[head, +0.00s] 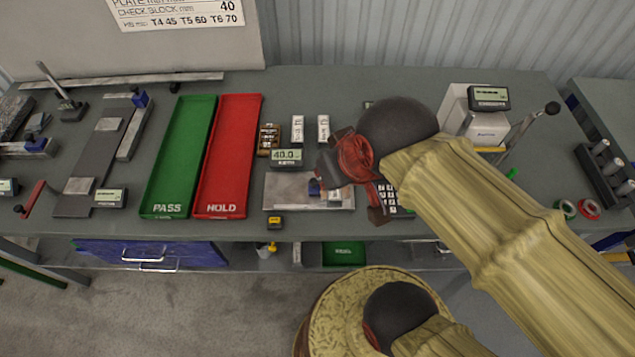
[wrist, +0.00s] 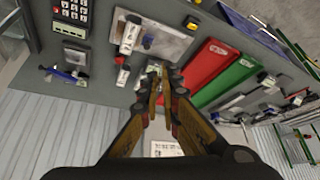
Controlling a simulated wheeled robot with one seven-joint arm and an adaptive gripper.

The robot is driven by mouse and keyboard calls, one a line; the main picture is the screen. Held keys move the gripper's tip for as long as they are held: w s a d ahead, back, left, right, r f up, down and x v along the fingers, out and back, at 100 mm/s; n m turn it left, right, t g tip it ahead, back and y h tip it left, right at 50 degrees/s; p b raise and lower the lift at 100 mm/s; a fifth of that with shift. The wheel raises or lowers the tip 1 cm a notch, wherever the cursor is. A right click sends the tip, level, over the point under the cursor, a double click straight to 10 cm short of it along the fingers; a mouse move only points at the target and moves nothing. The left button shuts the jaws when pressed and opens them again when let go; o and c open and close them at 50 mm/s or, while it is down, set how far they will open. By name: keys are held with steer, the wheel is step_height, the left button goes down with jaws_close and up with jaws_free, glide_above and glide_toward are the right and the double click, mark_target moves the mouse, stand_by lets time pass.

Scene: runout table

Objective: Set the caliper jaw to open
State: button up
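What looks like the caliper (head: 314,187), a small device with a blue part, lies on a grey metal plate (head: 280,192) at the middle of the bench. A display reading 40.0 (head: 286,157) stands just behind the plate. The wrist view shows the plate (wrist: 172,45) beyond the fingers of my gripper (wrist: 162,75). The fingers are apart with nothing visible held between them. I cannot tell the jaw's exact setting.
A green PASS tray (head: 180,160) and a red HOLD tray (head: 228,160) lie left of the plate. A keypad (head: 396,204) is partly hidden by my gripper. White blocks (head: 297,128) stand behind the display. A small yellow-black item (head: 275,222) sits at the front edge.

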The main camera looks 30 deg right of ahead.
steer(key=shift+o, duration=0.7)
steer(key=shift+d+r+p, duration=0.1)
steer(key=shift+r+p, duration=0.25)
steer(key=shift+p, duration=0.15)
steer(key=o, duration=0.5)
steer(key=w+f+g+p, duration=0.1)
steer(key=f+g+p, duration=0.1)
steer(key=p, duration=0.1)
steer(key=w+d+f+g+p, duration=0.1)
steer(key=w+f+g+p, duration=0.1)
steer(key=p, duration=0.1)
steer(key=shift+w+d+f+p, duration=0.15)
steer(key=shift+w+d+p, duration=0.05)
steer(key=shift+w+p, duration=0.15)
steer(key=shift+o, duration=0.7)
steer(key=w+d+f+n+g+p, duration=0.1)
steer(key=w+f+n+g+p, duration=0.1)
steer(key=w+f+n+p, duration=0.3)
step_height(320, 180, down, 4)
steer(key=shift+w+d+g, duration=0.15)
steer(key=shift+d+g, duration=0.2)
steer(key=shift+g, duration=0.05)
steer(key=n+t, duration=0.1)
steer(key=n, duration=0.5)
glide_above(313, 181)
step_height(313, 181, down, 3)
steer(key=shift+r, duration=0.1)
steer(key=shift+n, duration=0.8)
steer(key=shift+f+b, duration=0.35)
steer(key=shift+f, duration=3.6)
